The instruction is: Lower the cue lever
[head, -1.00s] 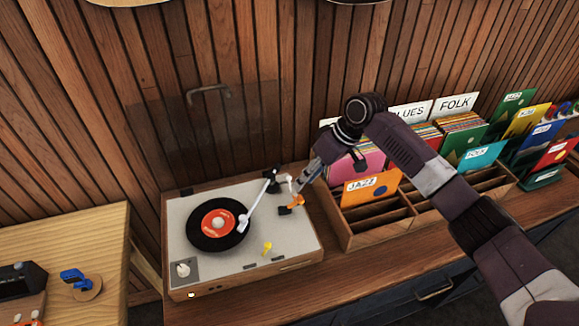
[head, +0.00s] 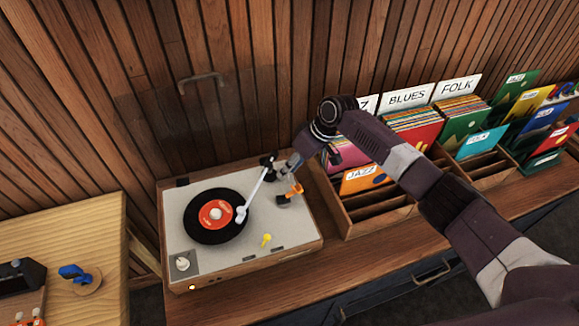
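The turntable (head: 205,262) stands on the wooden counter with a black record (head: 233,232) with a red label on its platter. The white tonearm (head: 256,190) reaches over the record; I cannot tell whether its tip touches it. A small orange lever (head: 296,190), which looks like the cue lever, stands at the right of the deck beside the tonearm base. My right gripper (head: 287,198) is down at this lever, its grey fingers beside or around it, partly hiding it. Its finger gap is too small to make out. My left gripper is out of view.
A yellow lever (head: 266,240) stands at the deck's front and a knob (head: 182,263) at its front left. A clear raised lid (head: 150,130) stands behind. A wooden record crate (head: 352,228) is close on the right, under my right arm. A wooden table (head: 60,235) is at left.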

